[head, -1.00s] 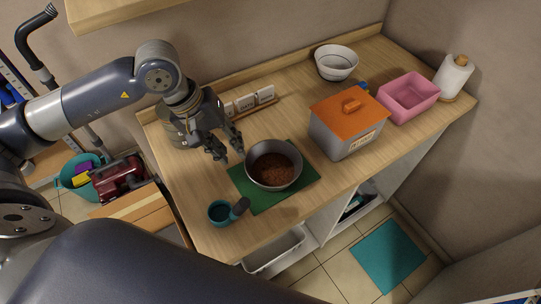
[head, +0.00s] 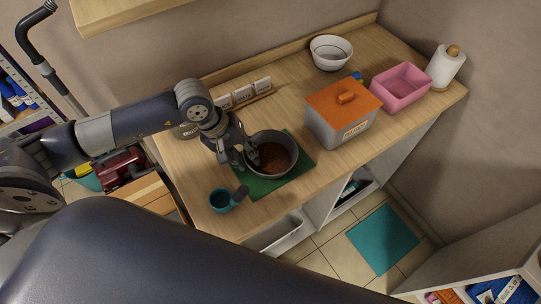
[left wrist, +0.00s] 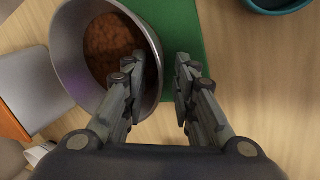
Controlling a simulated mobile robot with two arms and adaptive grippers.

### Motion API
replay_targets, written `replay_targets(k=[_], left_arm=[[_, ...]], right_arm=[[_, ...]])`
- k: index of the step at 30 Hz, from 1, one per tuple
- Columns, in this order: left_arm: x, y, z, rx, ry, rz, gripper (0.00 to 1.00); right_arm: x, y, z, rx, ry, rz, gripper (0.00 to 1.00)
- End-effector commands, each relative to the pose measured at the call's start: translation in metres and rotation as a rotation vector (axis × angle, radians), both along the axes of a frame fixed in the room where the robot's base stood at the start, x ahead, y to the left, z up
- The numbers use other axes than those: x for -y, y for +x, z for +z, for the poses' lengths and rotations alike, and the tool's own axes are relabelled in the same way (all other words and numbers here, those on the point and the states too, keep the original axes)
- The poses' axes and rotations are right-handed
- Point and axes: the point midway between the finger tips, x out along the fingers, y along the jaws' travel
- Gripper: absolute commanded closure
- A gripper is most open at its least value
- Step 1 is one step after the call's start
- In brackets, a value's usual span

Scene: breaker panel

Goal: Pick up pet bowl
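The pet bowl (head: 280,138), a grey metal bowl with brown kibble (head: 274,158) in it, stands upright on a green mat (head: 302,166) near the counter's front edge. My left gripper (head: 246,157) is at the bowl's left side, pointing down. In the left wrist view the bowl (left wrist: 64,42) fills the upper left. My left gripper (left wrist: 158,72) is open there, one finger over the bowl's inside and the other outside, the rim between them. Whether either finger touches the wall I cannot tell. My right gripper is not in view.
A teal scoop (head: 221,201) lies left of the mat. A grey bin with an orange lid (head: 343,98), a pink bin (head: 401,87), a white bowl (head: 331,52) and a paper towel roll (head: 447,67) stand farther right. Small labelled blocks (head: 243,94) line the back.

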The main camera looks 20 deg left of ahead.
Motion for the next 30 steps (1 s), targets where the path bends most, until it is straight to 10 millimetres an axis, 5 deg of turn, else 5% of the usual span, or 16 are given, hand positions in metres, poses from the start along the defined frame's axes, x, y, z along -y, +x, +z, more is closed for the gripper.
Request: replay_targets(k=[1, 5, 19, 30], left_arm=[[0.000, 0.000, 0.000, 0.000, 0.000, 0.000, 0.74], [0.000, 0.000, 0.000, 0.000, 0.000, 0.000, 1.00], [0.000, 0.001, 0.006, 0.005, -0.001, -0.001, 1.00], [0.000, 0.002, 0.072, 0.009, -0.001, 0.000, 1.00]], right_arm=[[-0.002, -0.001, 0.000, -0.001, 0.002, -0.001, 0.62], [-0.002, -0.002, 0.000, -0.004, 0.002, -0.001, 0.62], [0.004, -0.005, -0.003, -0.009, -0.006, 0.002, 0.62], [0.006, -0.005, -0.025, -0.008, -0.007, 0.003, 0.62]])
